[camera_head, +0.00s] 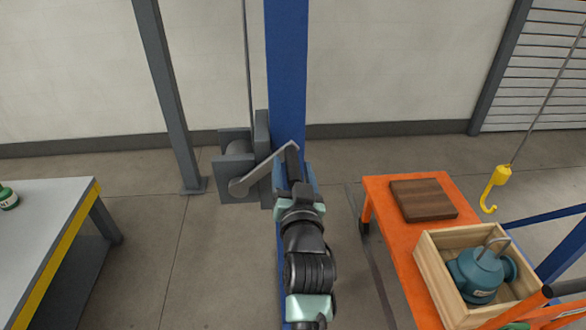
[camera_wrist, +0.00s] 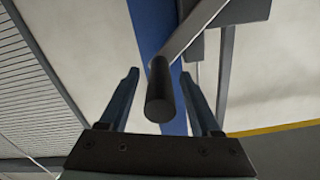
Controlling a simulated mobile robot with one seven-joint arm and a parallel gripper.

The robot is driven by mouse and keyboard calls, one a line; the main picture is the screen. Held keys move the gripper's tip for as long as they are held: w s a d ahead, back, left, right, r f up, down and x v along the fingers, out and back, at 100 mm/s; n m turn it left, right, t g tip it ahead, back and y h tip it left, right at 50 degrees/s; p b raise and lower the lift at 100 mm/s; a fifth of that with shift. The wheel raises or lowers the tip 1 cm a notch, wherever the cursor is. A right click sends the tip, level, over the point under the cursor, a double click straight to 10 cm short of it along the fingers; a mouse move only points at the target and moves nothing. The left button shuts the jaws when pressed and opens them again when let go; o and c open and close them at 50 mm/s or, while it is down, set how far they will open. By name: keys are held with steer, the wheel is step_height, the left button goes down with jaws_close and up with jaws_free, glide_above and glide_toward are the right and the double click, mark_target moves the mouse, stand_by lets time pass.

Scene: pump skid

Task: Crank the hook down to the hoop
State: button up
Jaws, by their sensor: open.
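The yellow hook (camera_head: 495,186) hangs on a cable at the right of the head view, above and beside the crate. The hoop (camera_head: 493,245) is a metal loop on top of a teal pump (camera_head: 478,275) that sits in a wooden crate. The winch (camera_head: 240,160) is fixed to the blue column, and its crank arm (camera_head: 262,170) slopes up to the right. The dark crank handle (camera_wrist: 160,95) points toward the wrist camera. My gripper (camera_wrist: 165,90) is open, with one finger on each side of the handle and gaps visible.
An orange cart (camera_head: 385,230) carries the wooden crate (camera_head: 430,262) and a brown board (camera_head: 423,199). A grey table (camera_head: 45,220) with a yellow edge stands at the left. The blue column (camera_head: 287,80) rises behind my arm. Floor is clear between table and winch.

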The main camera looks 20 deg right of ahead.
jaws_close()
stand_by(1.3)
